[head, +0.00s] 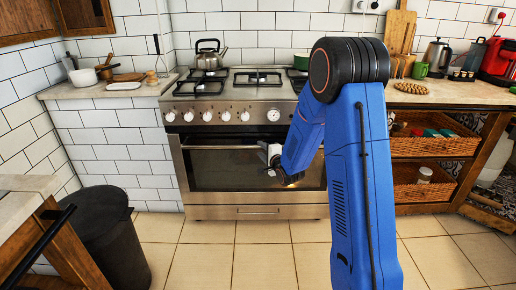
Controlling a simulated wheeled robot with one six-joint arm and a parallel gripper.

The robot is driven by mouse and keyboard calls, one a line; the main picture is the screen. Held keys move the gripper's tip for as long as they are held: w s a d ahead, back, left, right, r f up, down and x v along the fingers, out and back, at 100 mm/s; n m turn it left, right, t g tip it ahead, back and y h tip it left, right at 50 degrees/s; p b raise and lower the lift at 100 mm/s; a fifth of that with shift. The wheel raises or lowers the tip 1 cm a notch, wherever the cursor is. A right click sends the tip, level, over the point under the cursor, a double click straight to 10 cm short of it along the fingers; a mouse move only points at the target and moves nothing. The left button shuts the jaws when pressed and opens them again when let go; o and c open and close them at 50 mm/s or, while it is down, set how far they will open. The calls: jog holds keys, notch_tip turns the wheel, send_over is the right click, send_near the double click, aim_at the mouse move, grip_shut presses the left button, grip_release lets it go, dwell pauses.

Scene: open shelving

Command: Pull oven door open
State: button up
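The oven (187,205) is a stainless steel range with a dark glass door (222,171) and a horizontal bar handle (215,147) along the door's top. The door looks shut. My gripper (268,157) is at the right half of the door, close to the handle bar's height. My blue arm covers the right part of the door and handle. The gripper is small and partly hidden, so I cannot tell whether its fingers touch or enclose the handle.
A black bin (107,240) stands at the lower left near a wooden unit (62,245). Wicker baskets (425,147) sit in open shelving on the right. A kettle (209,55) stands on the hob. The tiled floor (208,258) before the oven is clear.

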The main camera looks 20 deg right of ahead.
aim_at(258, 147)
jog(key=shift+x, duration=2.3)
grip_shut()
